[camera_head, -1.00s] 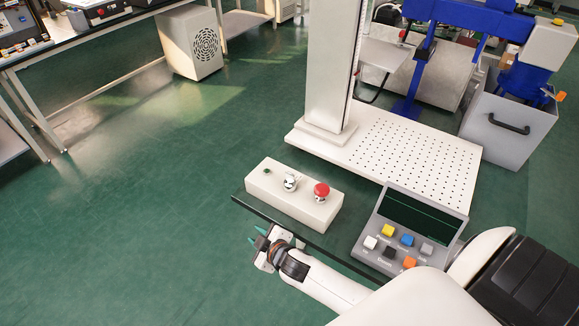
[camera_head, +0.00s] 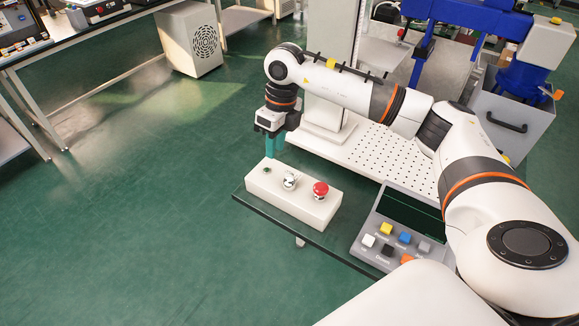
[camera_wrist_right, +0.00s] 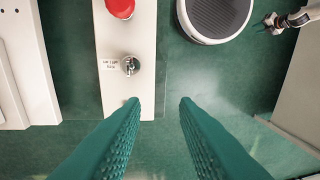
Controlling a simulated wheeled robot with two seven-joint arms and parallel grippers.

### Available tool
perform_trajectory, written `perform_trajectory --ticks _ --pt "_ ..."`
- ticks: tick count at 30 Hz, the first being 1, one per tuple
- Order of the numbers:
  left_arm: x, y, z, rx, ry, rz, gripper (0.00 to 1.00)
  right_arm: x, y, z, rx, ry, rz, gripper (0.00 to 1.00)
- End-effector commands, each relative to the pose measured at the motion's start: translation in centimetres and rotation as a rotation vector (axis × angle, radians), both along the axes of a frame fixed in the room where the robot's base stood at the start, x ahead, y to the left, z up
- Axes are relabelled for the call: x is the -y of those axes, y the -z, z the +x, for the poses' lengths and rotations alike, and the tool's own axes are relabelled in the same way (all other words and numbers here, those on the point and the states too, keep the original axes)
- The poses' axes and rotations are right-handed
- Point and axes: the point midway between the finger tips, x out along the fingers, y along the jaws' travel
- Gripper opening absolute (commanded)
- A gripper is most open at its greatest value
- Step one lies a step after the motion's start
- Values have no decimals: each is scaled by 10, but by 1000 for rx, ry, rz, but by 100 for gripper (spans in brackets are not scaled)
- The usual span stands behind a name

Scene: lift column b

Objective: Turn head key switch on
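The silver key switch (camera_head: 290,181) sits in the middle of a cream control box (camera_head: 262,190), between a small green lamp or button (camera_head: 267,170) and a red mushroom button (camera_head: 320,190). In the right wrist view the key switch (camera_wrist_right: 130,66) is a round metal lock beside a small label (camera_wrist_right: 109,65); whether it is turned is too small to tell. My right gripper (camera_head: 272,147) points down just behind the box's left end. Its teal fingers (camera_wrist_right: 160,105) stand wide apart with nothing between them, clear of the switch. My left gripper is not in view.
The box stands on a dark glass-like shelf (camera_head: 246,211). A grey panel with coloured buttons (camera_head: 373,242) is to its right. A perforated white plate (camera_head: 400,160) and white column lie behind. Green floor (camera_head: 150,220) is open on the left.

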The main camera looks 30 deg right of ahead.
Motion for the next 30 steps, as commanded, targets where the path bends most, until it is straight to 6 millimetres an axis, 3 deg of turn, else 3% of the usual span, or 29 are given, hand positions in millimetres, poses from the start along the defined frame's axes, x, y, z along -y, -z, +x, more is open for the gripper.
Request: perform_trajectory --ticks 1,3,7,21,30 --pt "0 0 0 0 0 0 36 16 -8 -1 -3 14 -63 27" --pt "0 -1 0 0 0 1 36 30 -13 -2 -11 26 -118 27" --pt "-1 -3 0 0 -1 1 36 38 -9 -4 -19 35 -152 27" --pt "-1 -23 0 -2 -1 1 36 36 77 -4 -21 33 -146 27" --pt "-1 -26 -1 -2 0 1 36 36 103 -3 -16 32 -145 27"
